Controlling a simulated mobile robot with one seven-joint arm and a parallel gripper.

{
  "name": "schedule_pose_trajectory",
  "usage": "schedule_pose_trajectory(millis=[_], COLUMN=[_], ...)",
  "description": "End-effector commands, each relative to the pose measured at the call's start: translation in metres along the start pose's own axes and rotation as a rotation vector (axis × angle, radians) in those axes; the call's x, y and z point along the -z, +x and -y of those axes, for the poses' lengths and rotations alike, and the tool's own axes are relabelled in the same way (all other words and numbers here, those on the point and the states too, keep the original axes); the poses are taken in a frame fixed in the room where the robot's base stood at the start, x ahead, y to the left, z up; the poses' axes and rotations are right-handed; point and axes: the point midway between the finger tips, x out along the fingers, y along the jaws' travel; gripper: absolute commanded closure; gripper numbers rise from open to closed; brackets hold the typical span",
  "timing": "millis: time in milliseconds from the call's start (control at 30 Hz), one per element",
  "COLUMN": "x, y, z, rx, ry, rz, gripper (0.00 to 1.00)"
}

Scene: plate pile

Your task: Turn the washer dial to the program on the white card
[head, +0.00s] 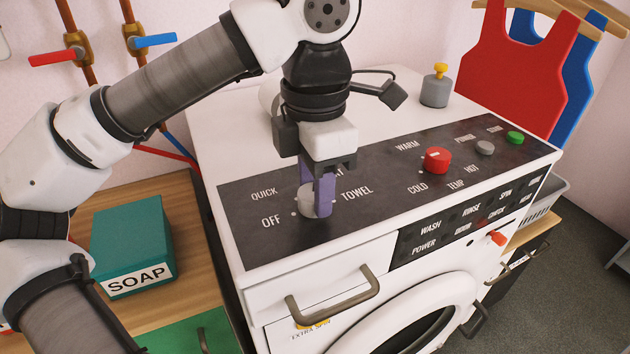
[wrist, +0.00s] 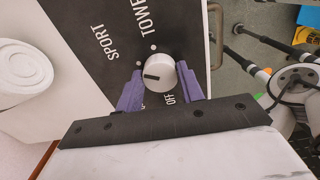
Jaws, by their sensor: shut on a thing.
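The washer dial (head: 306,201) is a small pale grey knob on the dark control panel (head: 270,240), with OFF, QUICK and TOWEL around it and a fourth label partly hidden behind my gripper. In the wrist view the dial (wrist: 161,73) has a black pointer mark directed left, below SPORT and away from TOWEL. My gripper (head: 318,190) points down with its purple fingers on either side of the dial, shut on it. The wrist view shows the fingers (wrist: 161,82) against opposite sides of the knob. I cannot make out a white card with a program.
A red knob (head: 437,160), grey button (head: 485,147) and green button (head: 515,138) sit farther right on the panel. A teal SOAP box (head: 132,240) is at left.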

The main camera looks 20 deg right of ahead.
Motion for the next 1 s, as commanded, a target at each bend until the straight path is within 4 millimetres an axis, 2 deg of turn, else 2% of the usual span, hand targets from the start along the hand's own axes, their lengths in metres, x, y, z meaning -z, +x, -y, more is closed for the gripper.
schedule_pose_trajectory(millis=[300,333,500,800,867,1000], x=[-0.001,-0.001,0.0,0.0,0.0,-0.001], y=[-0.001,-0.001,-0.001,-0.002,-0.006,-0.028], z=[-0.001,-0.001,0.0,0.0,0.0,0.0], rx=[-0.002,-0.002,-0.002,-0.001,-0.001,-0.003], ry=[-0.001,-0.001,0.0,0.0,-0.001,-0.001], rz=[0.004,0.004,0.002,0.001,0.001,0.002], gripper=[0.85,0.6,0.41,0.41,0.41,0.41])
